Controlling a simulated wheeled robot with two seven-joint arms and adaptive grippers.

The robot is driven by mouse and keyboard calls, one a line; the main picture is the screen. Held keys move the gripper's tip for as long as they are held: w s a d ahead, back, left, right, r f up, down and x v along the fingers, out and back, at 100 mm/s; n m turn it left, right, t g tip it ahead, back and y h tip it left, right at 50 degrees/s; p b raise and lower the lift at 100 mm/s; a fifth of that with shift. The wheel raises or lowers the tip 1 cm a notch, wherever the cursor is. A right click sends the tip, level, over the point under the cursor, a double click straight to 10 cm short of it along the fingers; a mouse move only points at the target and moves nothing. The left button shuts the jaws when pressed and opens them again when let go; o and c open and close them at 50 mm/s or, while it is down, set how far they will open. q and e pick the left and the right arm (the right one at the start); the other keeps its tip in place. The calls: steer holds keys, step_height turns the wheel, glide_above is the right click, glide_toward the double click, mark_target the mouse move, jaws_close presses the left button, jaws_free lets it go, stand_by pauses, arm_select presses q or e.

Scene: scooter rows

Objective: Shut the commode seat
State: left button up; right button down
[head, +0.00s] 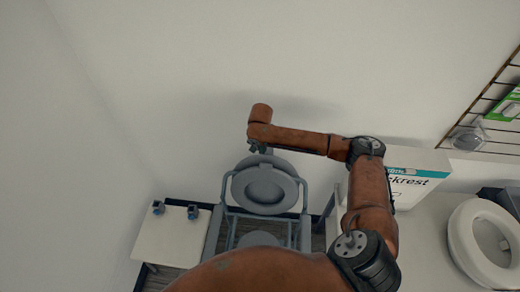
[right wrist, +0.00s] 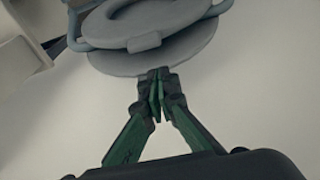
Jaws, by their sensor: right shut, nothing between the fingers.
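The grey commode chair (head: 307,200) stands against the wall below the middle of the head view. Its round seat ring (head: 290,188) and the lid (head: 262,160) behind it appear raised at the back of the frame. In the right wrist view the seat ring (right wrist: 190,35) lies over the wider lid disc (right wrist: 120,64). My right gripper (head: 262,150) is at the lid's top edge, partly hidden by its own wrist. Its green fingers are closed together and empty in the right wrist view (right wrist: 158,76), with the tips close to the lid's rim; contact is unclear. My left gripper is out of view.
A small white table (head: 170,235) with two small blue-grey items stands left of the chair. A white box with printed lettering (head: 415,180) stands right, near my right arm. A white toilet seat (head: 470,265) is at far right, below a wire rack (head: 490,95). Bare wall is above.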

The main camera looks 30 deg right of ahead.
mark_target(264, 158)
steer(key=shift+s+d+f, duration=0.2)
steer(key=shift+f, duration=0.45)
steer(key=shift+s+d+f, duration=0.15)
steer(key=shift+d+f, duration=0.05)
steer(key=shift+f, duration=0.4)
steer(key=x, duration=0.6)
steer(key=shift+w+r, duration=0.1)
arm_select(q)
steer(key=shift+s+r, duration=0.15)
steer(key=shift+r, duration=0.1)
arm_select(e)
steer(key=shift+w+d, duration=0.1)
